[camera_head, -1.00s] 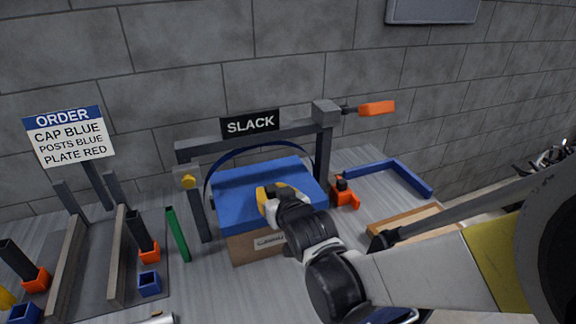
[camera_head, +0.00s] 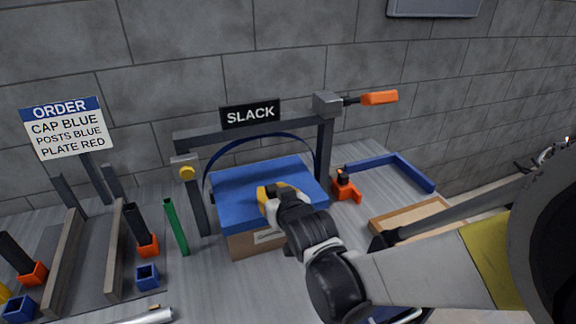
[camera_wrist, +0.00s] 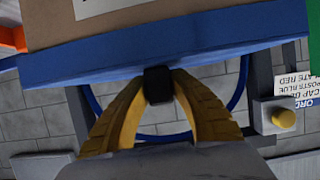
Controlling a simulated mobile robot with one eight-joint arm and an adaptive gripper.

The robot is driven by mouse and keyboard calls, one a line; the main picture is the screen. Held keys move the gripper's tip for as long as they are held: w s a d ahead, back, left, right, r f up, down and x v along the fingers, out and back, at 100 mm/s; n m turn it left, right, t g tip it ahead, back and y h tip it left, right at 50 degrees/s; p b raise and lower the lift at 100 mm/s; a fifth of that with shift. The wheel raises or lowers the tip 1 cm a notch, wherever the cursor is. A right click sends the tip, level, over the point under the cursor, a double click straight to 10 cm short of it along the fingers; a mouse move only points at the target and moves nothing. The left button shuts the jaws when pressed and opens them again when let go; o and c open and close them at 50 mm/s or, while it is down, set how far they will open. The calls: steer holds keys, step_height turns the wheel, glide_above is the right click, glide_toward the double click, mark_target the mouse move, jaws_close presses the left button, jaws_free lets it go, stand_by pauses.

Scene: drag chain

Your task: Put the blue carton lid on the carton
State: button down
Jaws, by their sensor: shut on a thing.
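The blue carton lid (camera_head: 258,180) sits over the top of the brown carton (camera_head: 240,246) under the SLACK frame. My gripper (camera_head: 268,192) is at the lid's upper side, its yellow fingers shut on a small dark knob. In the wrist view the dark knob (camera_wrist: 158,85) is between the yellow fingers and meets the blue lid (camera_wrist: 200,38), with the brown carton (camera_wrist: 180,12) beyond it. My wrist hides the right front of the carton, so I cannot tell whether the lid is fully seated.
A grey frame with a SLACK sign (camera_head: 250,113) and a blue hoop stands behind the carton. An orange clamp (camera_head: 345,186) is close on the right and a green post (camera_head: 176,227) on the left. A blue corner rail (camera_head: 405,168) and wooden tray (camera_head: 412,214) lie further right.

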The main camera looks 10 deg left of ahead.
steer(key=shift+f+b, duration=0.5)
steer(key=shift+f, duration=0.3)
steer(key=c, duration=1.2)
jaws_free()
steer(key=shift+r, duration=0.1)
steer(key=v, duration=1.2)
steer(key=s+d+m+g+h, duration=0.1)
steer(key=d+m+h, duration=0.25)
steer(key=d, duration=1.25)
steer(key=s+d+m+g+h, duration=0.1)
steer(key=s+d, duration=0.2)
steer(key=d, duration=0.1)
steer(key=s+d+f+m+g+h, duration=0.1)
steer(key=s+d, duration=0.2)
steer(key=d, duration=0.1)
steer(key=s+d+m+g+h, duration=0.1)
steer(key=s+d, duration=0.2)
steer(key=d, duration=0.1)
steer(key=shift+s+d+f+g+h, duration=0.25)
steer(key=shift+s+d+f+g, duration=0.05)
steer(key=shift+s+d+f, duration=0.1)
